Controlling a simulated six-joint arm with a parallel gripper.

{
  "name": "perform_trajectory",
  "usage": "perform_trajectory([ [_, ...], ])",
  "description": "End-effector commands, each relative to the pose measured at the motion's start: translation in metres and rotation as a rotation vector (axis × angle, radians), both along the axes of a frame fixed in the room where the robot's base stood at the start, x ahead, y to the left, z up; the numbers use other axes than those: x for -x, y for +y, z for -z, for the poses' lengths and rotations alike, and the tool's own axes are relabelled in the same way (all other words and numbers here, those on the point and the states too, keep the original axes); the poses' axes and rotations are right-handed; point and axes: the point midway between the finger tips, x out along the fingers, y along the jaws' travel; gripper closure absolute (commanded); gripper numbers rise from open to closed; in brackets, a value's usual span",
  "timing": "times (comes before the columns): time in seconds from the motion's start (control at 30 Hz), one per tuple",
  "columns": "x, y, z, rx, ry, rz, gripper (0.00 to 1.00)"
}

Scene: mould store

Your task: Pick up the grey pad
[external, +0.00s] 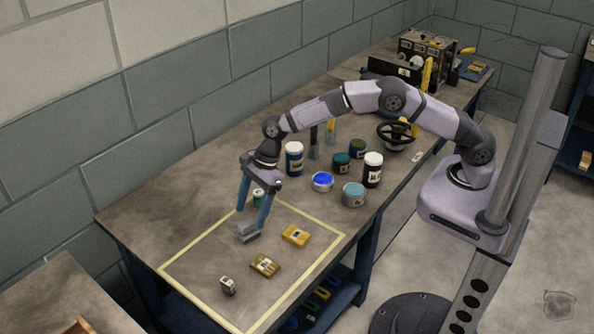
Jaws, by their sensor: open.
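The grey pad (248,231) looks like a small grey block lying on the table inside the yellow taped outline, near its back edge. My gripper (251,219) points down over this spot with its two blue fingers spread apart. The fingertips look close to the pad, one at its upper left and one at its right. I cannot tell from this view whether they touch it or how high they are above the table. Nothing shows held between the fingers.
A small green-and-white jar (258,197) stands close behind my fingers. Several jars and tins, including a blue-topped tin (322,181), stand to the right.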

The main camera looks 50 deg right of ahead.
Motion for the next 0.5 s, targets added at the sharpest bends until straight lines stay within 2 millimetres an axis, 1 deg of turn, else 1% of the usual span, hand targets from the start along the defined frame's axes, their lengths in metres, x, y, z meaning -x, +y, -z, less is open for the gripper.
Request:
perform_trajectory([
  [0.17, 0.000, 0.002, 0.002, -0.001, -0.001, -0.001, 0.34],
  [0.37, -0.002, 0.011, 0.020, 0.000, 0.000, -0.002, 0.34],
  [0.5, -0.003, 0.018, 0.035, 0.001, 0.000, -0.002, 0.34],
])
